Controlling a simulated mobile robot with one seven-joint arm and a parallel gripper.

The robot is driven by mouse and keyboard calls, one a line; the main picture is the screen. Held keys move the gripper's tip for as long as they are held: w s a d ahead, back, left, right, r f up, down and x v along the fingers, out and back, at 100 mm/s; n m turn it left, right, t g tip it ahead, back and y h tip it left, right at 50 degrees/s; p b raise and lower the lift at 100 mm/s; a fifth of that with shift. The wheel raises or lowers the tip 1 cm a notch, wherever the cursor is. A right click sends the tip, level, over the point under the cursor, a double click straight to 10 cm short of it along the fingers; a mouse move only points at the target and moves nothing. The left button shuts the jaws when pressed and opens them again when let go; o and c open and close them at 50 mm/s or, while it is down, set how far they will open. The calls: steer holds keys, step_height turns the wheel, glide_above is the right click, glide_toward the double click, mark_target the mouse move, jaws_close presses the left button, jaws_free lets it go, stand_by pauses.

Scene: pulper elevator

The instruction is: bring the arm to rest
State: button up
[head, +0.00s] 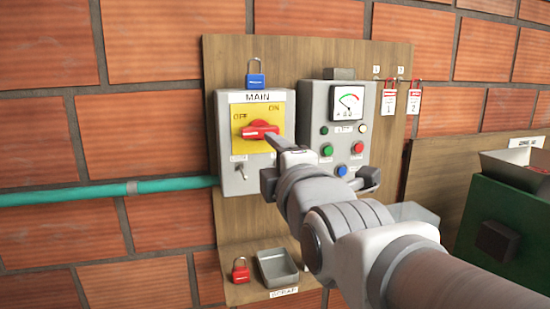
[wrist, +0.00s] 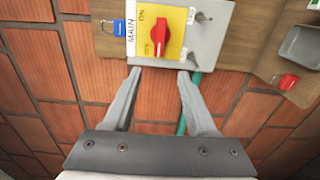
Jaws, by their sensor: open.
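My gripper (head: 270,158) is in front of the lower right part of the grey MAIN switch box (head: 228,170) in the head view. In the wrist view my gripper (wrist: 160,74) shows two fingers spread apart with nothing between them. The box's yellow plate (head: 246,112), marked OFF and ON, carries a red handle (head: 260,130) lying level in the head view. The handle also shows in the wrist view (wrist: 168,42), beyond the fingertips. I cannot tell the exact gap between fingers and box. My arm reaches in from the lower right.
A blue padlock (head: 256,80) is on top of the MAIN box. A grey panel (head: 318,98) with buttons and a gauge (head: 349,101) is to its right. Tags (head: 389,102) hang beyond it. A red padlock (head: 240,272) and tray (head: 278,268) are below. A green box (head: 510,215) stands right.

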steer(key=s+d+f+m+g+h+p, duration=0.3)
steer(key=s+d+f+m+g, duration=0.8)
steer(key=m, duration=1)
steer(key=s+d+f+h, duration=0.2)
steer(key=s+d+f, duration=0.1)
steer(key=s+f, duration=0.2)
steer(key=shift+s+d+f+g+p, duration=0.15)
steer(key=shift+s+f+g+p, duration=0.2)
steer(key=shift+f, duration=0.55)
